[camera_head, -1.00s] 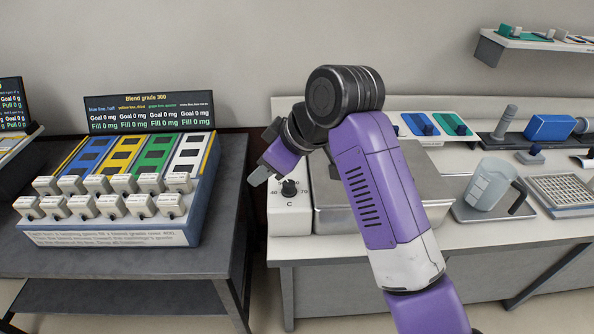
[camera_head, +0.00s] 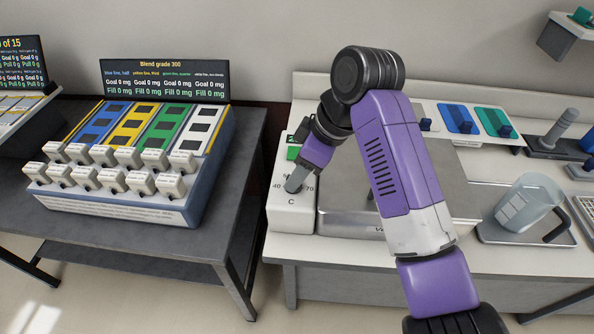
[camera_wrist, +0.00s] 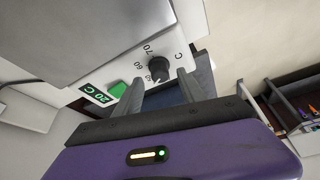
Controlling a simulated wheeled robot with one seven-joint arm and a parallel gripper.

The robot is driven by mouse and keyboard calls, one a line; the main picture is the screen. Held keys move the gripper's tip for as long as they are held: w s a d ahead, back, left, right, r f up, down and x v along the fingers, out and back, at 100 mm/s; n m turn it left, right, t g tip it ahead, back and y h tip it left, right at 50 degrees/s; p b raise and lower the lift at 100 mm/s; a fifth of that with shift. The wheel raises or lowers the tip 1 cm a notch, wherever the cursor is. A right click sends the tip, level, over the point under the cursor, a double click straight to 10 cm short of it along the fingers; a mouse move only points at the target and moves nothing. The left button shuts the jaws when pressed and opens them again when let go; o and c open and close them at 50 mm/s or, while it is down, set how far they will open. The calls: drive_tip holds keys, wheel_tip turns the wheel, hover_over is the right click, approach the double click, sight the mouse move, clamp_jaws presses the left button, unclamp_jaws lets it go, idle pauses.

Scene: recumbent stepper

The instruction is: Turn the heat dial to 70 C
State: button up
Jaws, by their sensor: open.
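The heat dial is a small black knob (camera_wrist: 159,68) on a white control panel (camera_wrist: 178,43), with marks including 60 and 70 and a letter C. A green display beside it reads 20 C (camera_wrist: 97,93). In the head view the panel (camera_head: 291,222) stands at the left end of the right bench, and my gripper (camera_head: 297,182) is over the dial and hides it. In the wrist view my gripper (camera_wrist: 160,83) is open, its two fingers reaching toward the knob, one on either side. I cannot tell whether they touch it.
A steel plate unit (camera_head: 345,212) adjoins the panel on the right. A clear jug (camera_head: 527,205) stands farther right. The left table holds a rack of white blocks (camera_head: 120,200), with a gap between table and bench.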

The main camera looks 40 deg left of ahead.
drive_tip(key=shift+x, duration=1.05)
drive_tip(key=shift+c, duration=0.2)
clamp_jaws()
